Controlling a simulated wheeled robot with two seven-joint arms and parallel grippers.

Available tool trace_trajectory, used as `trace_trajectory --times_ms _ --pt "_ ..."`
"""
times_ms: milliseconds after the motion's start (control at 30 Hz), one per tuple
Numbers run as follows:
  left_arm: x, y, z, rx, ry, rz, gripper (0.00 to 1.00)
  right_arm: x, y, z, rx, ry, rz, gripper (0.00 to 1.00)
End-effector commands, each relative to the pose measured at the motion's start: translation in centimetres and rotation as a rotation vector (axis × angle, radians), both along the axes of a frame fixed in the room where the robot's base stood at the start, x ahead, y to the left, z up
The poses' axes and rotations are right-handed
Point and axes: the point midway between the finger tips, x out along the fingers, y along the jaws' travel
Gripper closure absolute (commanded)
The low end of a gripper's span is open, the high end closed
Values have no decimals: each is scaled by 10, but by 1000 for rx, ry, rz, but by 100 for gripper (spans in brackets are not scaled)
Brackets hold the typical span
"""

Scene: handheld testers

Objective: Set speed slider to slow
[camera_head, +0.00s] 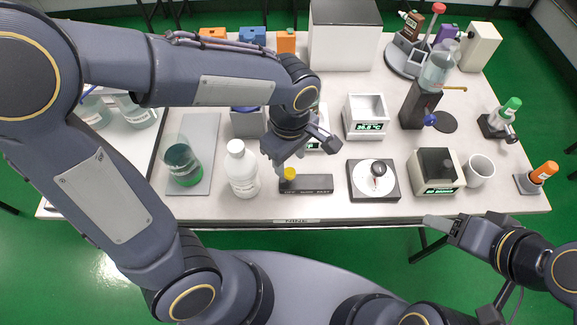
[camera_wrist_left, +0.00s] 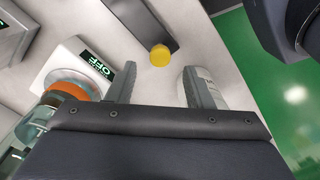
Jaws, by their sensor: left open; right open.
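The slider is a dark bar (camera_head: 312,184) lying near the table's front edge, with a round yellow knob (camera_head: 290,173) toward its left end. Its label is too small to read. In the left wrist view, part of the bar (camera_wrist_left: 142,18) and the yellow knob (camera_wrist_left: 160,55) show just beyond my fingertips. My left gripper (camera_head: 298,158) is open and empty above the bar; in the left wrist view its fingertips (camera_wrist_left: 158,70) stand on either side of the knob's line, apart from it. My right gripper (camera_head: 442,224) is open and empty in front of the table's front edge.
A white bottle (camera_head: 242,172) stands close left of the bar. A flask (camera_head: 183,165) with green liquid is further left. A dial plate (camera_head: 374,193) and a boxed tester (camera_head: 436,172) stand to the right. A device reading OFF (camera_wrist_left: 95,65) is near my left fingers.

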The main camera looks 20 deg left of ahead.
Motion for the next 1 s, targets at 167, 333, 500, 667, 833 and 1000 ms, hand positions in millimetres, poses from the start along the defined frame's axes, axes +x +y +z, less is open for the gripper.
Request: trace_trajectory --times_ms 167,333,500,667,833,1000 --pt "-1 0 -29 1 4 0 53 0 0 -5 0 0 0 44" --pt "0 0 -41 -1 0 -1 53 0 0 -7 0 0 0 44" --pt "0 0 -42 -2 0 -1 53 0 0 -6 0 0 0 44" --pt "0 0 -42 -2 0 -1 60 0 0 -6 0 0 0 44" --pt "0 0 -42 -3 -1 -1 82 0 0 -6 0 0 0 44" --pt "0 0 -42 -3 -1 -1 100 0 0 -6 0 0 0 44"
